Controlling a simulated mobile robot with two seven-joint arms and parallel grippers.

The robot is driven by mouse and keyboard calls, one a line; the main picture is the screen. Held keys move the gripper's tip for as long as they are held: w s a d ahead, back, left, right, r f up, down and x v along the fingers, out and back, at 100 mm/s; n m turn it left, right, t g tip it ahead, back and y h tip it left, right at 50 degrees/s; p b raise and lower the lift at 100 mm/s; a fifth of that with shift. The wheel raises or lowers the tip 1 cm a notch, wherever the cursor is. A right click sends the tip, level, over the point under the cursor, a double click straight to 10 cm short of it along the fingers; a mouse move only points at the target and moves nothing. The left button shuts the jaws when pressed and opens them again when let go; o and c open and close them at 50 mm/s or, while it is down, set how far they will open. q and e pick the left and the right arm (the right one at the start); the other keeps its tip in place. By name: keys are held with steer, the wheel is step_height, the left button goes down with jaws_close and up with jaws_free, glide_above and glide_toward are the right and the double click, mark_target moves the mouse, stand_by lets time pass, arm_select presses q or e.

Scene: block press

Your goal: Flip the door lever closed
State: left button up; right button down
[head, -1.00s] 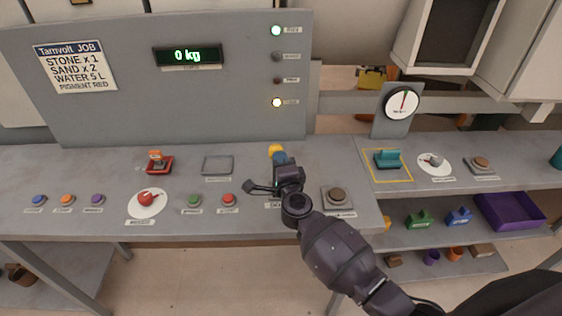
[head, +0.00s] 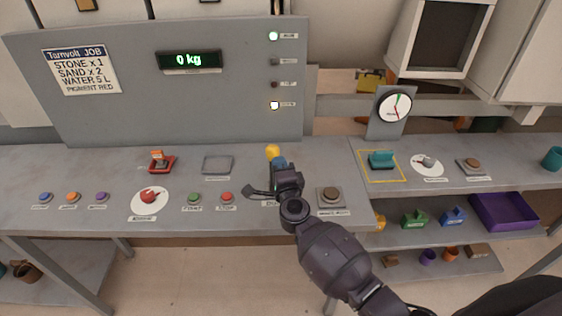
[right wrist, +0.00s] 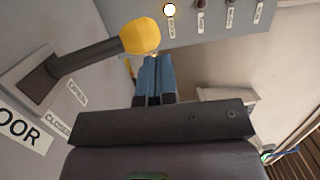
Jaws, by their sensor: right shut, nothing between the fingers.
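The door lever has a yellow knob (head: 272,152) that shows just beyond my right gripper (head: 279,165) in the head view. In the right wrist view the knob (right wrist: 140,36) tops a dark shaft (right wrist: 85,62) that rises at a slant from a grey base (right wrist: 33,83) with OPEN and CLOSED labels. My right gripper's blue fingers (right wrist: 153,75) are shut and empty, close beside the knob. I cannot tell whether they touch it. In the head view my gripper hides most of the lever's shaft and base. My left gripper is not in view.
A grey square-based button (head: 330,197) stands right of my gripper. Green (head: 194,198) and red (head: 227,197) buttons lie to its left, with a red dial (head: 149,198) farther left. The upright panel (head: 130,110) with a 0 kg display stands behind. The bench by the grey tray (head: 217,165) is fairly clear.

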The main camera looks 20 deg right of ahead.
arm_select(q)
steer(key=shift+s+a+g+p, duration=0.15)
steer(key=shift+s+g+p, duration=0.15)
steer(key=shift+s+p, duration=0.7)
arm_select(e)
steer(key=s+a+r, duration=0.1)
steer(key=s+r, duration=0.1)
steer(key=s, duration=0.8)
steer(key=shift+s, duration=0.2)
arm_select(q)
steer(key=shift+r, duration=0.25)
